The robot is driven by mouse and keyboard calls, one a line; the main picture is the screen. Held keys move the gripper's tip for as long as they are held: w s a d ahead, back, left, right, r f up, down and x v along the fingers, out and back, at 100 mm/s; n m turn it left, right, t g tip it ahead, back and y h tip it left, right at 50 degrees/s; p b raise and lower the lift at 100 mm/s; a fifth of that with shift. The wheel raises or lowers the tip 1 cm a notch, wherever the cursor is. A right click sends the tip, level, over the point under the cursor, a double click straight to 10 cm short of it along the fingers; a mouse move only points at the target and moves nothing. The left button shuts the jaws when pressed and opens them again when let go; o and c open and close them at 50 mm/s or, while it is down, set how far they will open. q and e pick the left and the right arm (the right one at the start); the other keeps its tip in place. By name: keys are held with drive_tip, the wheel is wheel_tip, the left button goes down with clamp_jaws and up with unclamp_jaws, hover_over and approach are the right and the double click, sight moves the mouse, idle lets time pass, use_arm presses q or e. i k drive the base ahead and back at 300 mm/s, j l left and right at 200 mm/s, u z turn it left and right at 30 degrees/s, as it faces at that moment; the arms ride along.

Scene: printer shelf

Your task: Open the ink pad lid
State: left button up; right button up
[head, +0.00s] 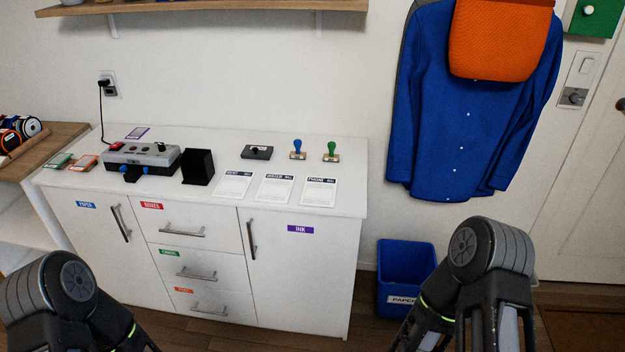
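A small flat black box with a knob on its lid, which looks like the ink pad (257,152), sits on the white cabinet top (225,143) toward the back, right of centre. Its lid looks shut. Only bent links of my two arms show, at the lower left and lower right of the head view. Both grippers are out of the picture, and neither arm touches the ink pad.
A blue-handled stamp (297,149) and a green-handled stamp (332,151) stand right of the pad. Printed cards (274,188) lie in front. A black open holder (198,167) and a grey machine (142,158) stand left. A blue bin (405,265) is on the floor.

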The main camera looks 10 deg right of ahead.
sight(249, 150)
drive_tip(key=i+j+z, duration=0.2)
drive_tip(key=j, duration=0.2)
drive_tip(key=i+j+z, duration=0.15)
drive_tip(key=j, duration=0.3)
drive_tip(key=i+j+z, duration=0.2)
drive_tip(key=j, duration=0.25)
drive_tip(key=j+z, duration=0.15)
drive_tip(key=j, duration=0.35)
drive_tip(key=i+j+z, duration=0.2)
drive_tip(key=j, duration=0.25)
drive_tip(key=k, duration=0.1)
